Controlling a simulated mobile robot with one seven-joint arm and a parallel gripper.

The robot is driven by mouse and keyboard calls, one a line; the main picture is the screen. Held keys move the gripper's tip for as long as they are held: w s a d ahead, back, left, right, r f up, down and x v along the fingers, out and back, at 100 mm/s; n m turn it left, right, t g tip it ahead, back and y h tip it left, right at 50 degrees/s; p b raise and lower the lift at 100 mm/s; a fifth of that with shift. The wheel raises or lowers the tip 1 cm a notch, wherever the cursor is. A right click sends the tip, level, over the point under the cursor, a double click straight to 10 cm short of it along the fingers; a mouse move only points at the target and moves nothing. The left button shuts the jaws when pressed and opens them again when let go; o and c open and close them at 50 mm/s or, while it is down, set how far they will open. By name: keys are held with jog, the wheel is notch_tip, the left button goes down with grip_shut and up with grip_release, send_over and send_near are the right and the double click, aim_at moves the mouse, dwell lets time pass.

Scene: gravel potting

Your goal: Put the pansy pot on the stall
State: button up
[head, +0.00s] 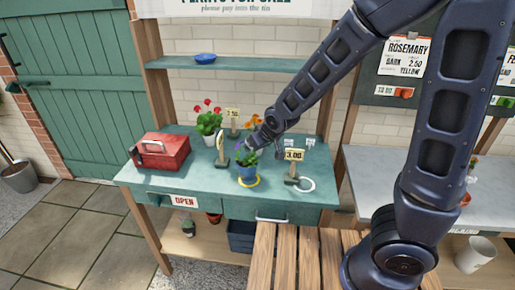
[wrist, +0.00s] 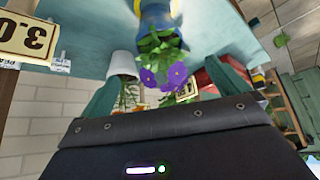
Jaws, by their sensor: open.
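The pansy pot (head: 247,174) is blue with purple flowers and green leaves. It stands upright on the stall's green top (head: 200,172), at a yellow ring (head: 249,182). In the wrist view the pot (wrist: 155,14) appears at the top, with the purple flowers (wrist: 165,76) hanging toward the camera. My gripper (head: 256,143) is just above and behind the pot, partly covering the flowers. In the wrist view its two teal fingers are spread apart, with the flowers between them and the pot body beyond. The fingers do not visibly grip the pot.
A red cash box (head: 160,152) stands at the left. A white pot with red flowers (head: 208,124) and orange flowers (head: 253,120) are behind. A price sign (head: 293,160) and a white ring (head: 305,185) are to the right. A slatted wooden surface (head: 290,255) lies in front.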

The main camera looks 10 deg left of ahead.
jog(key=shift+d+r, duration=0.1)
jog(key=shift+d, duration=0.05)
jog(key=w+d+r+m+h, duration=0.1)
jog(key=d+r+m, duration=0.1)
jog(key=d+r, duration=0.35)
jog(key=w+d+r+m, duration=0.1)
jog(key=d+r, duration=0.1)
jog(key=d, duration=0.7)
jog(key=w+d+r+m+h, duration=0.1)
jog(key=d+r+m, duration=0.15)
jog(key=d, duration=0.45)
jog(key=s+d+r+m+h, duration=0.1)
jog(key=s+d+r+m, duration=0.1)
jog(key=s+d+r, duration=0.2)
jog(key=s+d+r+m+h, duration=0.1)
jog(key=s+d+r+m, duration=0.1)
jog(key=s+d+r, duration=0.2)
jog(key=s+d, duration=0.3)
jog(key=d, duration=0.5)
jog(key=shift+s+d+r+h, duration=0.15)
jog(key=shift+s+d+h, duration=0.15)
jog(key=shift+s+h, duration=0.1)
